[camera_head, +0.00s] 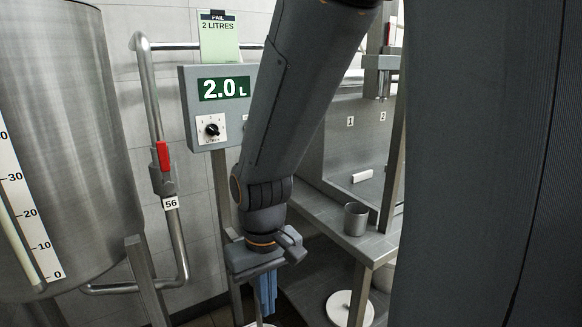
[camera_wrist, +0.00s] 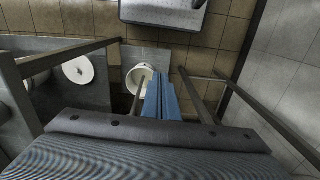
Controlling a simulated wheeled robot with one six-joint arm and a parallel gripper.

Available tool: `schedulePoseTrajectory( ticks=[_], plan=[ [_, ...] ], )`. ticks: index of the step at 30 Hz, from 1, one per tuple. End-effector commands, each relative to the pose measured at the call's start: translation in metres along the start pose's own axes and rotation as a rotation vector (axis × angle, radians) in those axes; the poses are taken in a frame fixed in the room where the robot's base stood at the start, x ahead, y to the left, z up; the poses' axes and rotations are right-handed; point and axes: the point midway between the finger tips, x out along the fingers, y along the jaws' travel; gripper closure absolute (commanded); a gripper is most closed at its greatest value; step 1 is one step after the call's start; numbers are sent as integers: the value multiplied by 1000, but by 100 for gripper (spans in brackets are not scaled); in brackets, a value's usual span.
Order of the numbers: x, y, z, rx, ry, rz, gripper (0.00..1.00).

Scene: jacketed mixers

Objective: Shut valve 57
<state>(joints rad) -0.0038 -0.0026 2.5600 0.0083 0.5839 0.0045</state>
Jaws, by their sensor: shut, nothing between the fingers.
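I cannot make out a valve labelled 57 in either view. A valve with a red lever handle (camera_head: 162,156) sits on the vertical steel pipe at the left, above a tag reading 56 (camera_head: 171,203). Its lever stands upright, in line with the pipe. My gripper (camera_head: 268,295) points down in the lower middle of the head view, to the right of that pipe and apart from it. Its blue fingers are together and empty. They also show in the wrist view (camera_wrist: 160,88), over the floor and a white pail (camera_wrist: 140,75). My arm hides part of the wall behind it.
A steel tank (camera_head: 75,120) with a level scale fills the left. A grey panel (camera_head: 222,130) reads 2.0 L, under a green card saying 2 litres. A steel bench (camera_head: 340,225) holds a metal cup (camera_head: 356,217). A white round lid (camera_head: 345,310) lies below.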

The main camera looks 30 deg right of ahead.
Motion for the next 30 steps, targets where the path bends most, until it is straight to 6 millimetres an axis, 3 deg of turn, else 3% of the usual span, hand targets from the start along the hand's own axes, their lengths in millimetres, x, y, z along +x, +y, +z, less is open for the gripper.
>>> schedulePoseTrajectory(
  ticks=[8,11,14,21,27,30],
  plan=[
    [0,-1,-2,-4,6,-2,100],
    [2,-6,-16,-35,49,-14,100],
    [5,-16,-48,-98,151,-31,100],
    [-1,-28,-164,-306,541,80,100],
    [-25,-1,-234,-446,781,404,100],
    [-43,21,-254,-504,837,630,100]
  ],
)
